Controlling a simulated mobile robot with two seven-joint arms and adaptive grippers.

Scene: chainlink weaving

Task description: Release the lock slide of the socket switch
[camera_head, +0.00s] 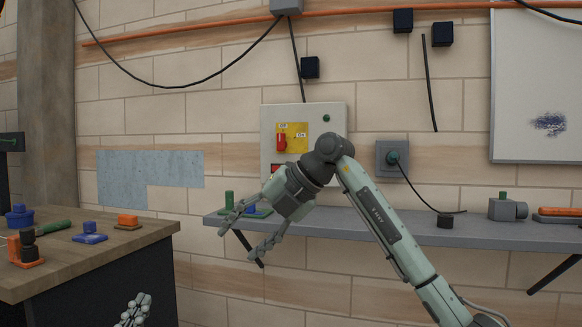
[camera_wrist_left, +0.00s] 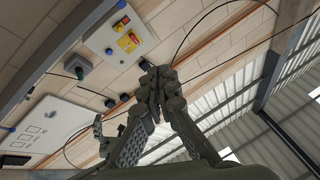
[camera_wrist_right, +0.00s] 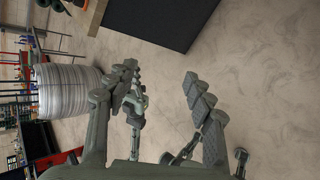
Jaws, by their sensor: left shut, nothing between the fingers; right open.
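A pale control panel (camera_head: 338,117) is on the wall, with a red switch (camera_head: 281,141) on a yellow plate and a green button. My right arm hides its lower right part. To its right is a grey wall socket box (camera_head: 384,147) with a green plug and black cable. I cannot make out a lock slide on either. My right gripper (camera_head: 243,244) is open and empty in front of the shelf, below the panel. Its spread fingers show in the right wrist view (camera_wrist_right: 160,80). My left gripper (camera_head: 136,308) is low at the bottom edge, shut and empty; the left wrist view shows its fingers together (camera_wrist_left: 157,72).
A grey shelf (camera_head: 350,231) runs below the panel, with a black block (camera_head: 445,221) and a grey device (camera_head: 503,210). A wooden workbench (camera_head: 120,241) at left holds blue and orange parts. A whiteboard (camera_head: 535,80) hangs at right. Cables hang along the wall.

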